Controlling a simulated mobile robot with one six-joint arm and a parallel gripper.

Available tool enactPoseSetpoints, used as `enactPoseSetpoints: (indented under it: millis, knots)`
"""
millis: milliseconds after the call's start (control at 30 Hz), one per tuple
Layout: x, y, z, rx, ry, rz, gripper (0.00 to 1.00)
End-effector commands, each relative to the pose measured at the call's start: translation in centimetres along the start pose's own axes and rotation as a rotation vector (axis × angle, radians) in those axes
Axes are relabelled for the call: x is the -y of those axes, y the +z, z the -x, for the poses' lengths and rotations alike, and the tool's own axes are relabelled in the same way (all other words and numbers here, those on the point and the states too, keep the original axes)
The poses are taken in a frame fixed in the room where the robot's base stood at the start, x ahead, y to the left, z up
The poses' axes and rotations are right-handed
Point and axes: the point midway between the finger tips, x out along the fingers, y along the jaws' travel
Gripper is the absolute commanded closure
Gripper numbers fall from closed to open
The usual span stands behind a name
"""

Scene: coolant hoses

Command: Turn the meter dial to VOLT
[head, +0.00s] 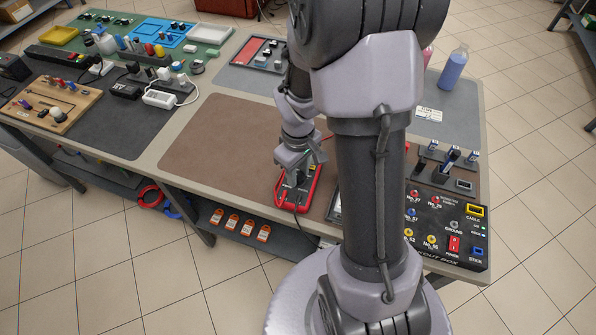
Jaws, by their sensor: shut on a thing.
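The meter (313,196) is a red-edged handheld unit with a dark face, lying on the brown mat near the front edge of the workbench. My gripper (302,172) points down over the meter and is shut on its dial. The dial itself is hidden behind my gripper, so its pointer and the VOLT mark cannot be read. A dark lead runs from the meter's lower end toward the bench's front edge.
A black breakout box (447,233) with colored sockets stands right of my arm. A bottle of blue liquid (453,68) stands at the back right. The brown mat (220,145) left of the meter is clear. A wooden board with tools (50,105) lies far left.

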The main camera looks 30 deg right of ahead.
Motion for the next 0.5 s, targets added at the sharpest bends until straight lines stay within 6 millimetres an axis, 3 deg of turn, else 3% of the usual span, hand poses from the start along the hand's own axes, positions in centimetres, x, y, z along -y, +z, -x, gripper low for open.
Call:
enactPoseSetpoints:
  millis: [500]
  knots:
    - [0.0, 0.0, -0.06, 0.001, -0.001, -0.333, 1.0]
